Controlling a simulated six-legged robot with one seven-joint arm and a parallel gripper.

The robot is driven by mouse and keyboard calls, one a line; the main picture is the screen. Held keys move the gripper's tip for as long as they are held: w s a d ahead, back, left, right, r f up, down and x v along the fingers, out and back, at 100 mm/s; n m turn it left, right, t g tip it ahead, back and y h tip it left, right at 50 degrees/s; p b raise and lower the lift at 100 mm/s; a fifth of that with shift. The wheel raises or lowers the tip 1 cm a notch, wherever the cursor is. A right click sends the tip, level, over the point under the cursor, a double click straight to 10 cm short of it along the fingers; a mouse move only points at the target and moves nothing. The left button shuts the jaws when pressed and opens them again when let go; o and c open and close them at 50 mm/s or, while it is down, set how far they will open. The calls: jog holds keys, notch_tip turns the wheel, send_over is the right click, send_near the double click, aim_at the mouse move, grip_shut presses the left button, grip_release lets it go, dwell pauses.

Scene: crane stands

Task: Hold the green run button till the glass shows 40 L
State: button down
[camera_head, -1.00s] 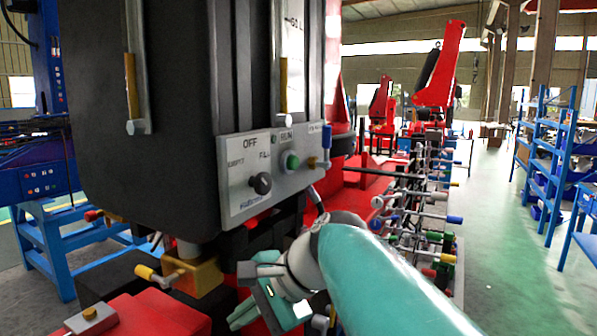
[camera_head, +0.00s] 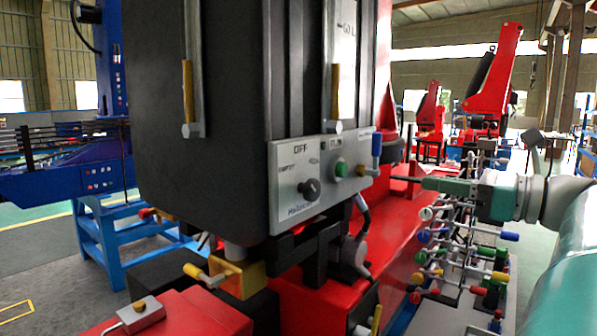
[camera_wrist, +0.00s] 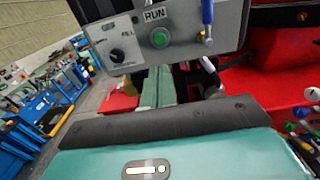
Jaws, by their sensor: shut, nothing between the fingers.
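The green run button (camera_head: 341,169) sits in a grey ring on the pale control panel (camera_head: 290,215), under a RUN label. It also shows in the wrist view (camera_wrist: 160,38), just beyond my fingertips. My gripper (camera_head: 426,184) is shut and empty, to the right of the panel and pointing left towards it. In the head view a clear gap separates it from the button. In the wrist view its teal fingers (camera_wrist: 155,88) lie together below the button. The sight glass (camera_head: 336,95) above the panel holds an amber column; its top is below the 60 L mark. The 40 L mark is not readable.
A dark selector knob (camera_head: 309,190) sits left of the button. A blue-handled lever (camera_head: 377,148) and brass fitting stand at its right. A second glass (camera_head: 188,90) is on the tank's left face. Several coloured valve handles (camera_head: 440,235) crowd below my gripper.

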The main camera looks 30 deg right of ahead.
aim_at(345, 170)
jog(key=x, duration=1.3)
jog(key=shift+w, duration=0.4)
jog(key=shift+w+a, duration=0.1)
jog(key=shift+w, duration=0.1)
